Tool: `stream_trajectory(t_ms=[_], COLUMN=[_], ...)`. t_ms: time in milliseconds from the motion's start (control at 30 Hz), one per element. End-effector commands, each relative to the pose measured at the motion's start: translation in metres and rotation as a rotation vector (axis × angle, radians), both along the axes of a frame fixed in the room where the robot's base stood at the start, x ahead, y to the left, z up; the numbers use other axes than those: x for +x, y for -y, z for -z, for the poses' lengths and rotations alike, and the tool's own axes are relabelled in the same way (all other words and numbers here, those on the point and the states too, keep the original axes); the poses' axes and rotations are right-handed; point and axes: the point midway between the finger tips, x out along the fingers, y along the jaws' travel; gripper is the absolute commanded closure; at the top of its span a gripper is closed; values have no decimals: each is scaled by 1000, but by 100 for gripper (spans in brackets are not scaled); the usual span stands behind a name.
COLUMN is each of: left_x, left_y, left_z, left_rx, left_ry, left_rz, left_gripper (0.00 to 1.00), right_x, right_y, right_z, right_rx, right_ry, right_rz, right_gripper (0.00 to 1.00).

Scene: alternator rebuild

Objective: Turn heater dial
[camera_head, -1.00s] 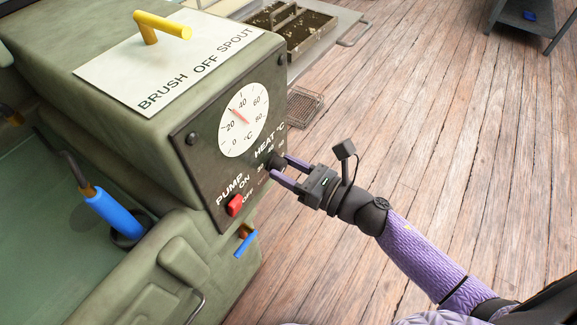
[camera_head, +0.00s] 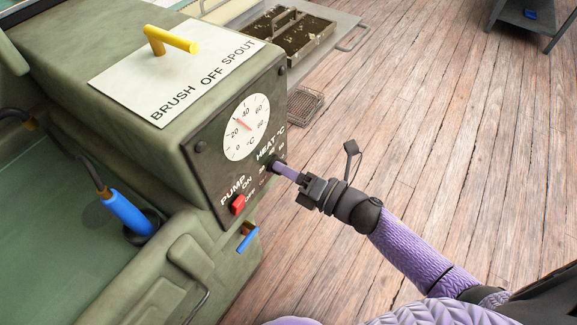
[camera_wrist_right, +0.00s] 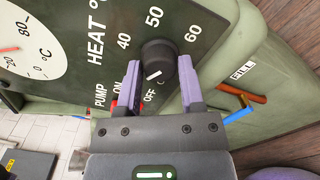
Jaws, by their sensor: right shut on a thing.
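The heater dial is a round black knob with a white pointer mark. In the right wrist view the dial (camera_wrist_right: 158,58) has OFF, 40, 50 and 60 printed around it, and its mark sits toward the OFF side. In the head view the dial (camera_head: 269,162) is on the machine's dark front panel, partly hidden by my fingers. My right gripper (camera_head: 277,166) is shut on it, with one purple finger on each side; the gripper also shows in the wrist view (camera_wrist_right: 160,82). My left gripper is not in view.
A red pump switch (camera_head: 238,204) sits below left of the dial. A temperature gauge (camera_head: 246,127) is above it, its needle between 20 and 40. A blue-handled valve (camera_head: 247,239) sticks out below. Open wooden floor (camera_head: 430,120) lies to the right.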

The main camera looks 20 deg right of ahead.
Motion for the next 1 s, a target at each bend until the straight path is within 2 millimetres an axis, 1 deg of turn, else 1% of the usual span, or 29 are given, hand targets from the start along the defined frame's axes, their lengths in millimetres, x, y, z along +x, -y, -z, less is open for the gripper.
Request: stream_trajectory(t_ms=[167,1000], left_x=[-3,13], left_y=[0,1], left_z=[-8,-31], left_rx=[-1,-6], left_ry=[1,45], left_rz=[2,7], left_gripper=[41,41], right_x=[0,0], right_y=[0,0], right_z=[-2,-1], right_rx=[131,758], right_ry=[-102,-592], right_rz=[-1,0], right_gripper=[100,100])
